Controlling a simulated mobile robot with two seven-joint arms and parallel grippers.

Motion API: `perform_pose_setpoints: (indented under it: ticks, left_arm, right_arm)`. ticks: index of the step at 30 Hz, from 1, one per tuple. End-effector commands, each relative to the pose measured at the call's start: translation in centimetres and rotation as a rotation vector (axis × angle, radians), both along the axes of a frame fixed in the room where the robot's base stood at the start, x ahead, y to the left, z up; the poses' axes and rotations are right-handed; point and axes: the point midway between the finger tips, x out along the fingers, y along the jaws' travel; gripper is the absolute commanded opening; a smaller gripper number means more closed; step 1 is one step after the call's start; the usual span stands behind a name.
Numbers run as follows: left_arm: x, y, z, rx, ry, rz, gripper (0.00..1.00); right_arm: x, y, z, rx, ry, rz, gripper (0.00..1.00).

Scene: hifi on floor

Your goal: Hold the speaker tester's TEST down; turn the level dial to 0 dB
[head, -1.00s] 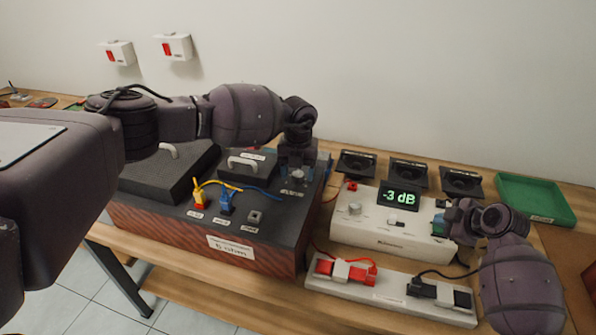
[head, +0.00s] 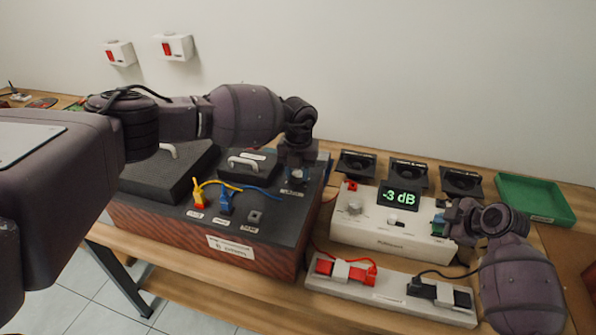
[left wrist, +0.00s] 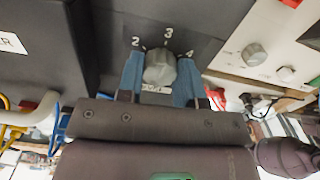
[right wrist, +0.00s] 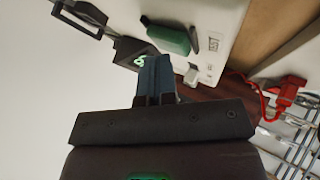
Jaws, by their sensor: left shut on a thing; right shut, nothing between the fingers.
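In the head view, my right gripper (head: 443,228) is at the tester's right end. A grey dial (left wrist: 160,67) with numbers 2, 3 and 4 around it is on the dark box (head: 280,222). My left gripper (left wrist: 160,80) is shut on this dial, one blue finger each side.
Yellow and blue plugs (head: 226,203) with cables stand on the dark box. The tester also carries a grey knob (head: 354,207) and a red button (head: 351,186). Small black speakers (head: 408,174) and a green tray (head: 535,198) lie behind.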

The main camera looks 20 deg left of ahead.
Motion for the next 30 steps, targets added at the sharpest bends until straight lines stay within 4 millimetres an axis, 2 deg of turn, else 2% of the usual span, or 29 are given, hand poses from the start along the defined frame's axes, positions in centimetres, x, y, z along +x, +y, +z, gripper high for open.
perform_pose_setpoints:
  ticks: [30]
  left_arm:
    - [-0.05, -0.13, 0.03, 0.001, 0.000, -0.914, 0.10]
  right_arm:
    - [-0.04, -0.01, -0.08, 0.000, 0.002, -0.001, 0.00]
